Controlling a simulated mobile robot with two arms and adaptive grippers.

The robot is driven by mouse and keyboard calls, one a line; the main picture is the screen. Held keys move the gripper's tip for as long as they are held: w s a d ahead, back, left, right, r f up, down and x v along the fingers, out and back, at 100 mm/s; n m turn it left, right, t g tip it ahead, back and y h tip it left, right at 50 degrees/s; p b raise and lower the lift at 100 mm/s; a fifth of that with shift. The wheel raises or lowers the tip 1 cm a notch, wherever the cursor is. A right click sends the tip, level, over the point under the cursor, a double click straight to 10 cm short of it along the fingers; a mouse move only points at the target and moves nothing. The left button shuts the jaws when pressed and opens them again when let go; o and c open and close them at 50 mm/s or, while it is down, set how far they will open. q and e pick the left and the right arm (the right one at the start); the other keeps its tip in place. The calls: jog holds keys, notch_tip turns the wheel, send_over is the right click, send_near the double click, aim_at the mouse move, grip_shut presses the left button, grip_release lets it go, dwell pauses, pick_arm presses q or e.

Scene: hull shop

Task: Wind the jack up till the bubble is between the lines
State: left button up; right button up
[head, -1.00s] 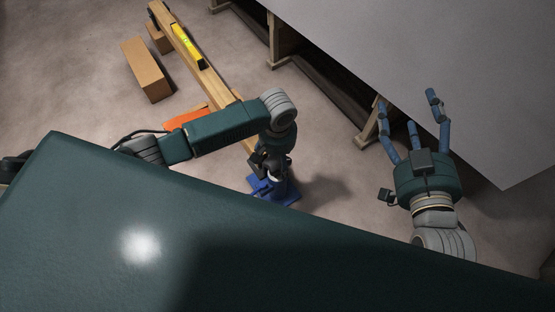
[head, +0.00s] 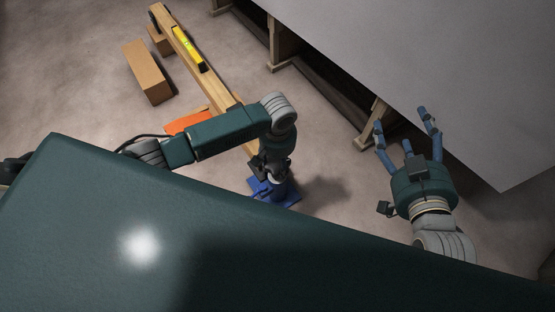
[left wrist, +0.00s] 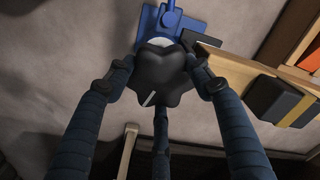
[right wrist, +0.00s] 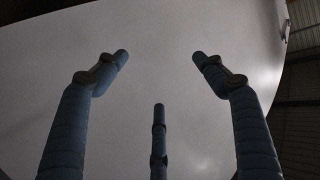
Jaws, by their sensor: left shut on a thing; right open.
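The blue jack (head: 286,192) stands on the floor at the near end of a long wooden beam (head: 223,92). Its black lobed knob (left wrist: 164,76) has a white mark on top and shows in the left wrist view. My left gripper (head: 271,172) is shut on this knob, its fingers around it. The yellow spirit level (head: 188,49) lies along the beam's far part; its bubble is too small to read. My right gripper (head: 404,132) is open and empty, in the air at the right; its spread fingers also show in the right wrist view (right wrist: 158,75).
A large pale hull surface (head: 440,60) fills the upper right, above wooden supports (head: 374,122). A cardboard-brown block (head: 147,72) lies left of the beam. An orange thing (head: 187,121) lies beside the beam. A black block with a yellow band (left wrist: 286,104) shows near the jack.

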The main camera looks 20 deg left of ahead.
aim_at(278, 163)
pick_arm(q)
jog(key=p, duration=0.2)
jog(key=shift+w+d+r+n+p, duration=0.1)
jog(key=shift+w+r+n+p, duration=0.15)
jog(key=shift+n+p, duration=0.05)
jog(key=p, duration=0.3)
jog(key=shift+n, duration=0.3)
jog(key=shift+s+p, duration=0.1)
jog(key=shift+p, duration=0.55)
jog(key=shift+f+n, duration=0.1)
jog(key=shift+n, duration=0.3)
jog(key=shift+f, duration=0.15)
pick_arm(e)
jog(key=s+d+f+g+h, duration=0.1)
jog(key=s+d+f+g, duration=0.2)
jog(key=s+f+g, duration=0.2)
jog(key=s+d+f+g+h, duration=0.1)
jog(key=s+d+f+g, duration=0.2)
jog(key=s+f, duration=0.9)
jog(key=shift+d+f+m+g+h, duration=0.15)
jog(key=shift+f+m+g+h, duration=0.2)
jog(key=shift+f+g, duration=1.2)
pick_arm(q)
jog(key=o, duration=1.1)
jog(key=shift+s, duration=0.1)
jog(key=shift+o, duration=0.2)
pick_arm(e)
jog(key=shift+r, duration=0.1)
pick_arm(q)
notch_tip(278, 163, up, 12)
